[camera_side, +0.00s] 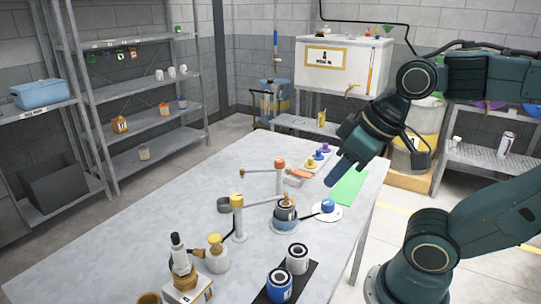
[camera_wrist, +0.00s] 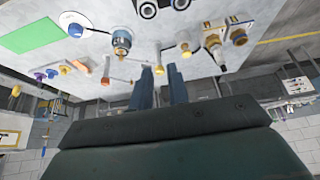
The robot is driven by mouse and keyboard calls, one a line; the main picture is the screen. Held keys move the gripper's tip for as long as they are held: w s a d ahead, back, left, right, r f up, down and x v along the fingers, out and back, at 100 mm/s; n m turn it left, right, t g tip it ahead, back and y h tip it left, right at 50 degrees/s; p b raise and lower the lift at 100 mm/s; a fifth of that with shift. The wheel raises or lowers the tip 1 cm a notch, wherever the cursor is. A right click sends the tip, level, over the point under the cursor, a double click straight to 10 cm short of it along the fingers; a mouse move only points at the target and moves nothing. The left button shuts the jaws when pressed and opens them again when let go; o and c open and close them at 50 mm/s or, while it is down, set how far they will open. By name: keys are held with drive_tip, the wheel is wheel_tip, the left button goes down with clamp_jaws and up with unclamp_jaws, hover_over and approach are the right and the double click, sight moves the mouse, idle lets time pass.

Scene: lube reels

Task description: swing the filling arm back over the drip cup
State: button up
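In the side view a post with a yellow cap (camera_side: 237,200) carries a thin arm reaching right, its end above a blue-grey can (camera_side: 286,216) on a pale disc. Behind it, a post with an orange cap (camera_side: 280,164) carries an arm reaching left. I cannot tell which is the filling arm. I cannot pick out the drip cup with certainty. My gripper (camera_side: 331,184) hangs above the table, right of both posts, apart from them. In the wrist view my gripper (camera_wrist: 159,68) shows two parted blue fingers with nothing between them.
A white dish with a blue knob (camera_side: 328,206) and a green mat (camera_side: 348,188) lie near the gripper. Blue and white cans (camera_side: 279,285) stand on a black mat in front. The table's left side is clear.

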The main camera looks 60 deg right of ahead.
drive_tip(key=o, duration=0.7)
drive_tip(key=shift+w+r, duration=0.2)
drive_tip(key=shift+w, duration=0.1)
drive_tip(key=n+g, duration=0.2)
drive_tip(key=g, duration=0.4)
hover_over(236, 197)
wheel_tip(236, 197, down, 4)
drive_tip(key=shift+d, duration=0.1)
wheel_tip(236, 197, down, 14)
drive_tip(key=shift+r, duration=0.15)
drive_tip(key=shift+c, duration=0.3)
clamp_jaws()
